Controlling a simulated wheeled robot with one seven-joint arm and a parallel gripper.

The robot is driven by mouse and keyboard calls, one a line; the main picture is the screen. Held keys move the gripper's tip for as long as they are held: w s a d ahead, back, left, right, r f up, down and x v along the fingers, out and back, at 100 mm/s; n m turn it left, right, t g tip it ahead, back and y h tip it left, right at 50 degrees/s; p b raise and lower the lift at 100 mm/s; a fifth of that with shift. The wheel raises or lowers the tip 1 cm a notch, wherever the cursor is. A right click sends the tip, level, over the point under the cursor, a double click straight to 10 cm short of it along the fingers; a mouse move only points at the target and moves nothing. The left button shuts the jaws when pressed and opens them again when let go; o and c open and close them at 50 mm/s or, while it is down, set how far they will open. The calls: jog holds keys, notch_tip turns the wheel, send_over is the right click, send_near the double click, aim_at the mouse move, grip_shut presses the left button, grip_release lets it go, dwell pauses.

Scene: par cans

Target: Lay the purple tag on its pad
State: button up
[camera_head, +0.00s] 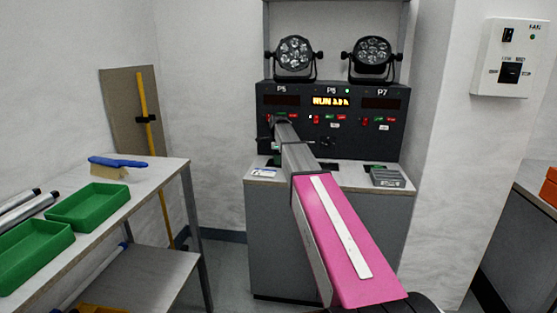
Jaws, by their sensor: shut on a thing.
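My arm reaches from the lower right to the black control panel (346,145). My gripper (275,152) is small and dark at its far end, low in front of the panel's left part, above the counter. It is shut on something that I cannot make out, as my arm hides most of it. I see no clearly purple tag anywhere, and I cannot pick out its pad. A white-and-blue card (264,172) lies on the counter (345,177), just left of and below my gripper.
The panel is marked P5, P6 and P7, and two lamps (294,57) (371,57) stand on top. A grey box (387,177) sits at the counter's right. The left bench (150,181) holds green trays (88,207) and a blue brush (118,162). A wall corner stands right of the panel.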

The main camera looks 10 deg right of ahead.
jog(key=o, duration=0.9)
notch_tip(320, 180, up, 12)
jog(key=shift+r, duration=0.1)
